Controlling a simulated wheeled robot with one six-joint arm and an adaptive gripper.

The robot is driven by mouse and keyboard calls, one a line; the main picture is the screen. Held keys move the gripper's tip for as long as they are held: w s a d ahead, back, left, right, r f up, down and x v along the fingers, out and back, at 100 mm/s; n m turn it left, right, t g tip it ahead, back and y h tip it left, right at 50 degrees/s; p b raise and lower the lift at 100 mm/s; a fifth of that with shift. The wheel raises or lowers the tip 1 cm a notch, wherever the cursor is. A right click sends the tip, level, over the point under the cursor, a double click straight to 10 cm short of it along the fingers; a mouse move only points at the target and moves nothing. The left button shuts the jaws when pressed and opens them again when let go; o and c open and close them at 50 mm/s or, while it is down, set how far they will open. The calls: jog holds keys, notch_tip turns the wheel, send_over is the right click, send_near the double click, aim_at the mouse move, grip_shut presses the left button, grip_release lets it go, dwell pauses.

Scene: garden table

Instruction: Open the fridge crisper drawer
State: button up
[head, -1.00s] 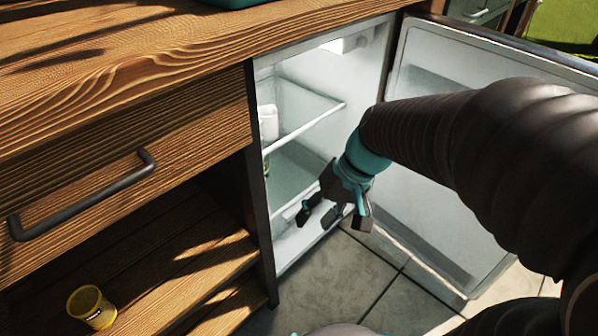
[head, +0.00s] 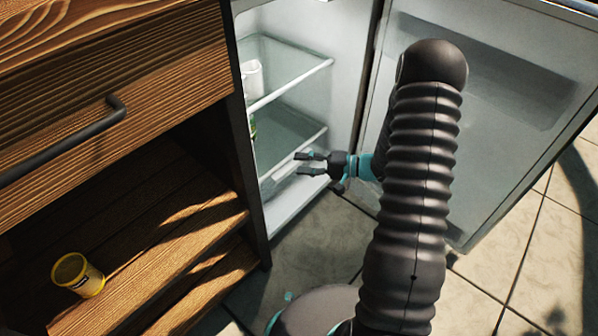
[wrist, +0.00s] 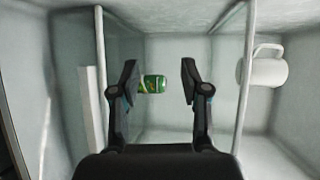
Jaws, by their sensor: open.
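The open fridge shows a pale crisper drawer (head: 277,182) low inside, under the lower glass shelf (head: 285,135). In the wrist view the fridge appears turned on its side, and a pale upright strip (wrist: 88,110) at the left looks like the drawer's handle or front edge. My gripper (head: 299,163) is open and empty at the fridge opening, near the lower shelf's front edge. Its fingers (wrist: 160,80) frame a green can (wrist: 154,84) standing deeper inside. The gripper appears apart from the drawer. Part of the drawer front is hidden behind the fingers.
The fridge door (head: 480,110) stands wide open at the right. A white mug (wrist: 263,68) is on the upper shelf (head: 290,75). A wooden cabinet (head: 110,150) borders the fridge on the left, with a yellow tin (head: 78,275) on its shelf. Tiled floor lies clear in front.

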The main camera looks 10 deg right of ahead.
aim_at(295, 168)
jog(key=w+d+f+m+t+h+b, duration=0.1)
jog(key=d+f+m+t+h, duration=0.25)
jog(key=f, duration=0.55)
jog(key=w+d+f+m+t+h, duration=0.1)
jog(key=d+f+m+t, duration=0.1)
jog(key=d+f+t, duration=0.55)
jog(key=w+a+f+g, duration=0.1)
jog(key=w+a+g, duration=0.1)
jog(key=w+a, duration=0.7)
jog(key=shift+w+a+f+g+b, duration=0.25)
jog(key=shift+w+g+b, duration=0.2)
jog(key=shift+w, duration=0.75)
grip_shut()
